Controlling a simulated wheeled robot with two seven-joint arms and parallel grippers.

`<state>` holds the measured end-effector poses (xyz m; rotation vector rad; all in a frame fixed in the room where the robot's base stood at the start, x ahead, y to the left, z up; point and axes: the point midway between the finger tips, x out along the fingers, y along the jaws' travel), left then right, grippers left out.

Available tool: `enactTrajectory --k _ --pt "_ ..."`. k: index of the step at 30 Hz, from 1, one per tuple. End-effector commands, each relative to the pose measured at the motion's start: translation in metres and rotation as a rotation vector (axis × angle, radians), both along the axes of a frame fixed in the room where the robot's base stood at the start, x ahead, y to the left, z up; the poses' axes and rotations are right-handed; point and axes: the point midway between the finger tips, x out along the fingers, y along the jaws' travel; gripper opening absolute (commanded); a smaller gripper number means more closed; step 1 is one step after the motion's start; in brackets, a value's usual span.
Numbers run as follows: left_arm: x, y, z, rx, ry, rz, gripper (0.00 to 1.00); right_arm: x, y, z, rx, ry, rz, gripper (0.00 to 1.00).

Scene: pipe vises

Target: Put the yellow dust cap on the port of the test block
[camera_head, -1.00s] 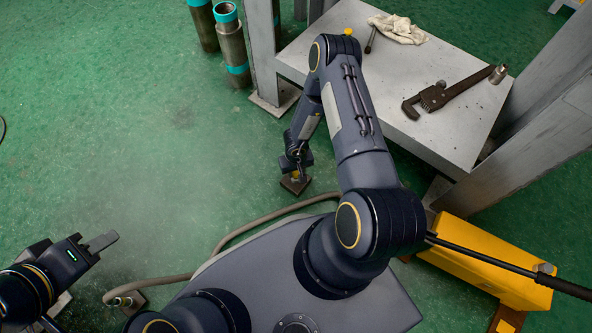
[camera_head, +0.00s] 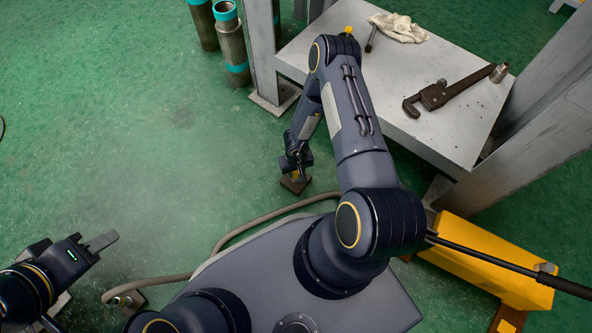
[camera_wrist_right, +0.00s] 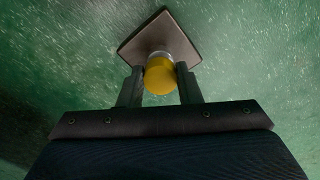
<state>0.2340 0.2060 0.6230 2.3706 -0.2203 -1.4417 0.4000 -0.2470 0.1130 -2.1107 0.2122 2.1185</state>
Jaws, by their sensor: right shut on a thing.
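The yellow dust cap (camera_wrist_right: 160,78) is between the two fingers of my right gripper (camera_wrist_right: 160,70), which is shut on it. In the head view my right gripper (camera_head: 297,170) points down just above the brown test block (camera_head: 297,187), and a bit of yellow shows there. In the right wrist view, a silver port ring (camera_wrist_right: 158,54) on the test block (camera_wrist_right: 150,32) is directly behind the cap. The cap overlaps the ring; I cannot tell whether it is fully seated. My left gripper (camera_head: 102,242) is over the floor at the lower left, away from the block.
A grey table (camera_head: 440,145) holds a pipe wrench (camera_head: 440,95), a white rag (camera_head: 400,29) and a small yellow thing (camera_head: 348,30). Capped pipes (camera_head: 231,45) stand behind. A hose (camera_head: 255,222) lies on the floor. A yellow box (camera_head: 480,260) is at right.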

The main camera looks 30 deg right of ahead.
Motion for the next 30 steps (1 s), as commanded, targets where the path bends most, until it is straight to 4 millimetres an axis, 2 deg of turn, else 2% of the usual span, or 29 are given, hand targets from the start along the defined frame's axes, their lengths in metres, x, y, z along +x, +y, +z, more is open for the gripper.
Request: enactTrajectory --k 22,23,28,30 --pt "0.000 0.000 -0.016 0.000 0.000 0.000 0.36 0.000 0.000 -0.020 0.000 0.000 0.000 0.06" --pt "0.000 0.000 -0.015 0.000 0.000 0.000 0.36 0.000 0.000 -0.019 0.000 0.000 0.000 0.33" --pt "0.000 0.000 -0.015 0.000 0.000 0.000 0.36 0.000 0.000 -0.019 0.000 0.000 0.000 0.56" --pt "0.000 0.000 -0.015 0.000 0.000 0.000 0.36 0.000 0.000 -0.019 0.000 0.000 0.000 0.56"
